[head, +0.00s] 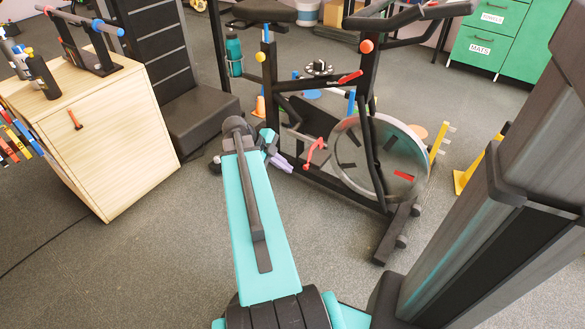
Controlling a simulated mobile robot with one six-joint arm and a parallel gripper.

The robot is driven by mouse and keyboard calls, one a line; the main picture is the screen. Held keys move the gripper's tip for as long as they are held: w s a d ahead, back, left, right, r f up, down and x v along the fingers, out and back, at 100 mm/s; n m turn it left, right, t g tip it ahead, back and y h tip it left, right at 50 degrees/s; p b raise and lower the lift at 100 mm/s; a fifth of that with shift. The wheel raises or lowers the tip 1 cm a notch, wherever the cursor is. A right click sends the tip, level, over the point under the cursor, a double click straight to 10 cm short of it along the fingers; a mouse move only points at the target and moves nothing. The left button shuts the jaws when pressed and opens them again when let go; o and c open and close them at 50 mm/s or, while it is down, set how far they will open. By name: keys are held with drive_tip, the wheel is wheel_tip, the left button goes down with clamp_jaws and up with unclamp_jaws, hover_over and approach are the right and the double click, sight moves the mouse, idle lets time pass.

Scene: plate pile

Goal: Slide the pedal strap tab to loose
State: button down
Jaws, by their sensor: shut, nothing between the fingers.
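The exercise bike (372,130) stands right of centre. A red crank-like part (315,150) shows low on its frame, left of the large round flywheel (408,160). I take it to be at the pedal, but it is too small to tell. The pedal strap tab cannot be made out. My gripper (281,164) is a small pale purple shape beyond the end of my teal arm. It is shut and empty, just left of the red part in the picture. I cannot tell how far apart they are in depth.
A wooden cabinet (115,135) stands at left with bottles on top. A dark padded bench (200,122) is behind my arm. An orange cone (259,106) and yellow stands (465,176) are near the bike. Green drawers (490,45) stand at back right. The front floor is clear.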

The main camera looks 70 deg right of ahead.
drive_tip(key=p+v, duration=0.1)
drive_tip(key=v, duration=0.4)
idle(0.5)
